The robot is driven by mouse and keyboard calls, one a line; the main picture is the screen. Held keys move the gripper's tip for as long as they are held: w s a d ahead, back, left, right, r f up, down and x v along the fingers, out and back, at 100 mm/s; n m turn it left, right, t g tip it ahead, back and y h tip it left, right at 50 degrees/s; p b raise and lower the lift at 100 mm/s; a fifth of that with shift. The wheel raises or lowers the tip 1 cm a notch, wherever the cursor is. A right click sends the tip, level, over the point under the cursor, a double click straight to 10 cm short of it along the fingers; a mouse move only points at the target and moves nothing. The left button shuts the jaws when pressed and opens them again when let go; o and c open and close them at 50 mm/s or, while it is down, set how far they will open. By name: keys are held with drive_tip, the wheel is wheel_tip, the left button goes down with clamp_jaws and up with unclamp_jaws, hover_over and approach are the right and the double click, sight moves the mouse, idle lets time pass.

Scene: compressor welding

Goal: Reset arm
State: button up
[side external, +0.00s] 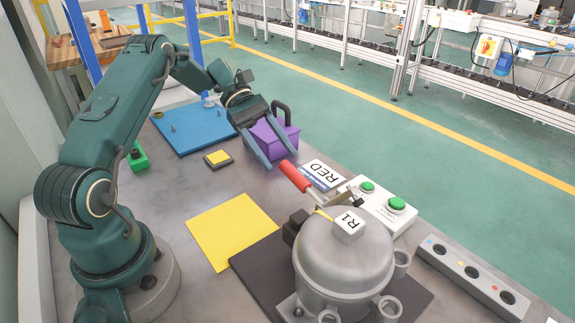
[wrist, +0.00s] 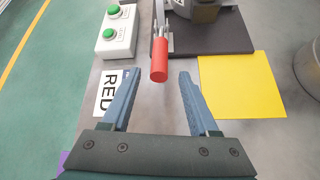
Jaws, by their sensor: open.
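My gripper (side external: 278,151) is raised above the grey table, its two blue fingers spread and empty. In the wrist view my gripper (wrist: 155,88) also shows wide apart, with bare table between the fingers. A red-handled clamp lever (side external: 296,177) lies ahead of the fingertips in the side view. In the wrist view the red handle (wrist: 159,60) is just beyond the fingertips, and no contact shows. The grey compressor (side external: 343,258) with a white R1 block (side external: 349,225) stands on a dark mat (side external: 252,271); only part of it shows in the wrist view.
A purple box with a dark handle (side external: 274,137) stands close behind my gripper. A RED label (side external: 320,175), a two-button green box (side external: 382,207), a yellow sheet (side external: 230,229), a blue plate (side external: 194,127) and a socket strip (side external: 472,278) lie around.

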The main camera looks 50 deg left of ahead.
drive_tip(key=shift+d, duration=0.1)
drive_tip(key=shift+d+r, duration=0.25)
drive_tip(key=shift+r, duration=0.1)
drive_tip(key=s+d+r+m+g+y, duration=0.1)
drive_tip(key=s+d+r+m+y, duration=0.5)
drive_tip(key=d+r+m, duration=0.1)
drive_tip(key=s+d+r+m+t+y, duration=0.1)
drive_tip(key=s+d+m+t+y, duration=0.1)
drive_tip(key=s+m+t+y, duration=0.3)
drive_tip(key=shift+s+r+m, duration=0.15)
drive_tip(key=shift+s+m, duration=2.05)
drive_tip(key=shift+s, duration=0.65)
